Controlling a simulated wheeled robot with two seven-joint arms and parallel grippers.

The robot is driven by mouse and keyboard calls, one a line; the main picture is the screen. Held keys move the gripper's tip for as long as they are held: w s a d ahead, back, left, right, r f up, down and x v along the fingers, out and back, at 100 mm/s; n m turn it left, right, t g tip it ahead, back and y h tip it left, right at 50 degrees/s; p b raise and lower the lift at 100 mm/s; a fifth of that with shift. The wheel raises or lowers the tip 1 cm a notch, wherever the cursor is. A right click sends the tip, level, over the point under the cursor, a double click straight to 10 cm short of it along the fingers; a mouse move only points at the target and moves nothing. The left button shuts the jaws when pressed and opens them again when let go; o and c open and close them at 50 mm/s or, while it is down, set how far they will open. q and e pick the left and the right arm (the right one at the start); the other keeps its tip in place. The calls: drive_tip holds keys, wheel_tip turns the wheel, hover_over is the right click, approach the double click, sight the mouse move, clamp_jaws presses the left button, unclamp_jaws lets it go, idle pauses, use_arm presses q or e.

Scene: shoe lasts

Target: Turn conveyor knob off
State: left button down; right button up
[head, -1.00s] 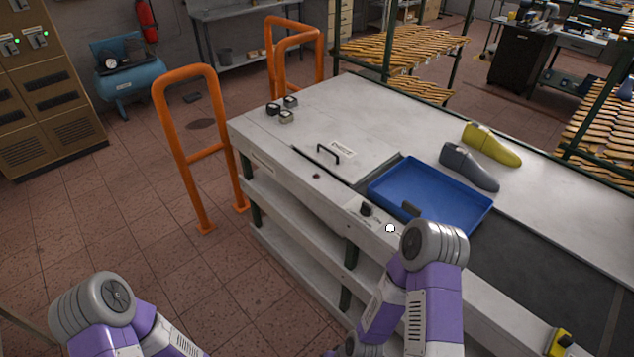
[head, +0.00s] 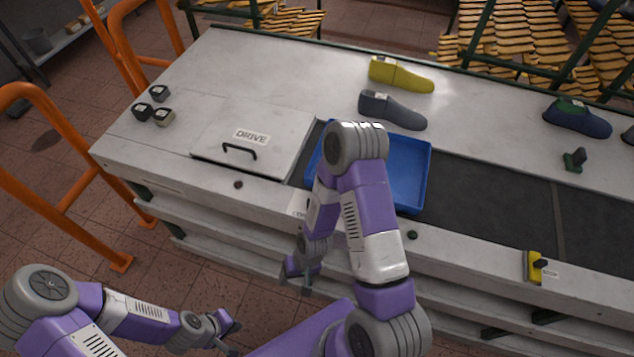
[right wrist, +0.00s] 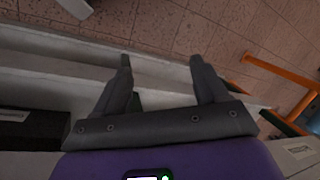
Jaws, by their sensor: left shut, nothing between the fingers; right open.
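The conveyor bench (head: 240,62) has a front rail with a partly covered white label (head: 298,204). The black knob that showed beside this label earlier is hidden behind my right arm. My right gripper (head: 299,276) hangs low in front of the bench's front side, below the label. In the right wrist view the right gripper (right wrist: 160,78) is open and empty, with its fingers over the shelf edge and floor. My left gripper (head: 230,328) is shut and empty, low over the floor at the bottom of the head view, left of the right gripper.
A blue tray (head: 421,180) sits on the dark belt (head: 482,200). Grey (head: 391,108) and yellow (head: 400,74) lasts lie behind it. A yellow box with a black switch (head: 534,267) is on the front rail at right. Orange rails (head: 72,190) stand left.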

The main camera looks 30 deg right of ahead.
drive_tip(key=w+d+r+m+h+p, duration=0.1)
drive_tip(key=w+d+r+p, duration=0.2)
drive_tip(key=r, duration=0.3)
drive_tip(key=w+d+r+m+p, duration=0.1)
drive_tip(key=w+d+r+p, duration=0.2)
drive_tip(key=r, duration=0.4)
drive_tip(key=w+d+r+m+h+p, duration=0.1)
drive_tip(key=w+d+r+m+p, duration=0.1)
drive_tip(key=r, duration=0.4)
drive_tip(key=shift+w+d+r+h+p, duration=0.15)
drive_tip(key=shift+w+d+h+p, duration=0.15)
drive_tip(key=shift+w+d+p, duration=0.6)
drive_tip(key=w+d+r+m, duration=0.1)
drive_tip(key=d, duration=0.1)
drive_tip(key=w+d+r+m+h+b, duration=0.1)
drive_tip(key=r, duration=0.1)
drive_tip(key=shift+w+d+r, duration=0.15)
drive_tip(key=shift+d+r, duration=0.05)
drive_tip(key=shift+d, duration=0.15)
drive_tip(key=shift+d+f, duration=0.15)
drive_tip(key=shift+f, duration=0.1)
wheel_tip(320, 180, down, 7)
drive_tip(key=shift+w+r, duration=0.1)
drive_tip(key=shift+r, duration=0.05)
drive_tip(key=shift+c, duration=0.4)
drive_tip(key=c, duration=1)
